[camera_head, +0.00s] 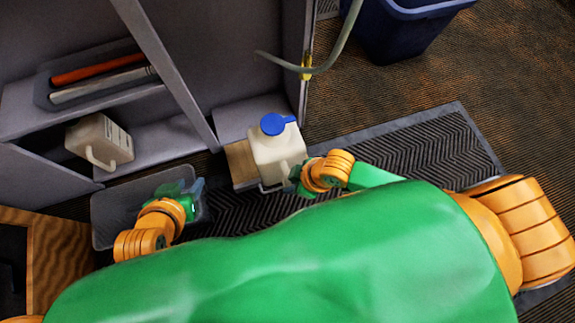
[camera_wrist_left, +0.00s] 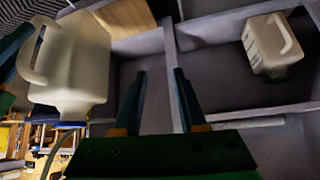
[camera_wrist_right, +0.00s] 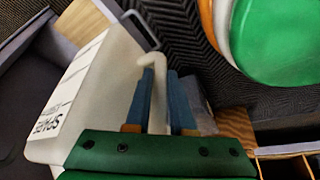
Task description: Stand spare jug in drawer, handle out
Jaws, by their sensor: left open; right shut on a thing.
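The spare jug (camera_head: 277,157) is cream with a blue cap (camera_head: 273,124). It appears upright over a drawer with a light wood inside (camera_head: 240,163); I cannot tell whether its base rests there. My right gripper (camera_head: 295,175) is shut on the jug's handle, as the right wrist view shows (camera_wrist_right: 158,95). The printed label (camera_wrist_right: 52,118) shows on the jug's side there. The handle points toward my body. My left gripper (camera_head: 190,192) is open and empty, left of the jug. The jug also shows in the left wrist view (camera_wrist_left: 75,60).
A second cream jug (camera_head: 98,142) is in the left compartment. A tray (camera_head: 45,92) above it holds orange and pale tubes. A grey bin (camera_head: 105,215) lies beneath my left gripper. A hose (camera_head: 335,52) hangs behind the jug. A blue bin (camera_head: 400,35) stands back right.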

